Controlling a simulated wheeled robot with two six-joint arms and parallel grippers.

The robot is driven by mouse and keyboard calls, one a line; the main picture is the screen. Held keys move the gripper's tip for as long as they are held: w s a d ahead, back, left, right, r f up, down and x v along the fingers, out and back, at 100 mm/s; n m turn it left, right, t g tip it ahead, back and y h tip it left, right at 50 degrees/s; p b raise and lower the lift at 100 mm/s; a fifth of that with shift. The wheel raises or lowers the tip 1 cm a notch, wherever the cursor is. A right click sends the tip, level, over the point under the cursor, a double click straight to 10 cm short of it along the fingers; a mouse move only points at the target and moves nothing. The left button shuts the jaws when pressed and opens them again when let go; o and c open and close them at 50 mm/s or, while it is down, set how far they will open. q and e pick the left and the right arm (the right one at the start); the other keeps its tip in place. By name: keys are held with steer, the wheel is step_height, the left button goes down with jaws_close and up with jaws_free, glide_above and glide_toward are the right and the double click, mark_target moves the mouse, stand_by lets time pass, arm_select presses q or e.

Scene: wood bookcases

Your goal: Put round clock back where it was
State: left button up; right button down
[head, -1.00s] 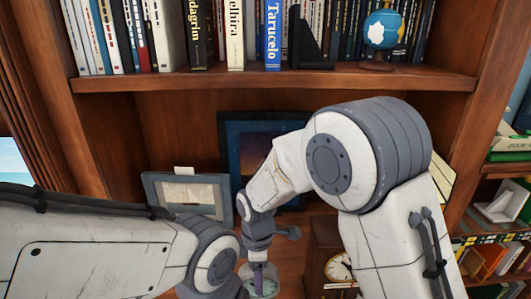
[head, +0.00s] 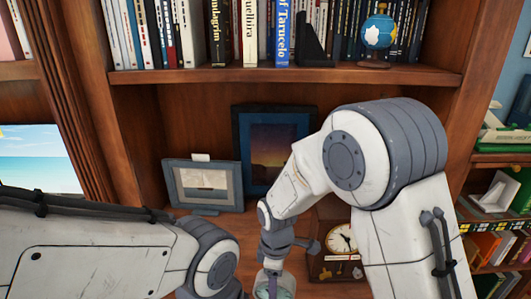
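A small round greenish dial, seemingly the round clock (head: 274,291), shows at the bottom edge, mostly cut off by the frame. My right gripper (head: 272,272) points down directly at it from above. Its fingers are too small and cut off to tell whether they grip it. A square wooden clock (head: 342,240) with a round cream dial stands to the right, partly behind my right arm. My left arm comes in from the left, and its gripper lies below the frame.
A grey-framed picture (head: 201,187) and a larger dark-framed sunset picture (head: 270,145) stand at the back of the compartment. The shelf above (head: 290,75) holds books and a small globe (head: 378,32). Bare wood (head: 228,222) shows in front of the pictures.

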steer(key=d+f+m, duration=0.4)
steer(key=d+m, duration=0.4)
steer(key=s+d+f+m, duration=0.1)
steer(key=d+f+m, duration=0.3)
steer(key=d+m, duration=0.4)
steer(key=shift+s+d+f, duration=0.25)
steer(key=shift+d, duration=0.05)
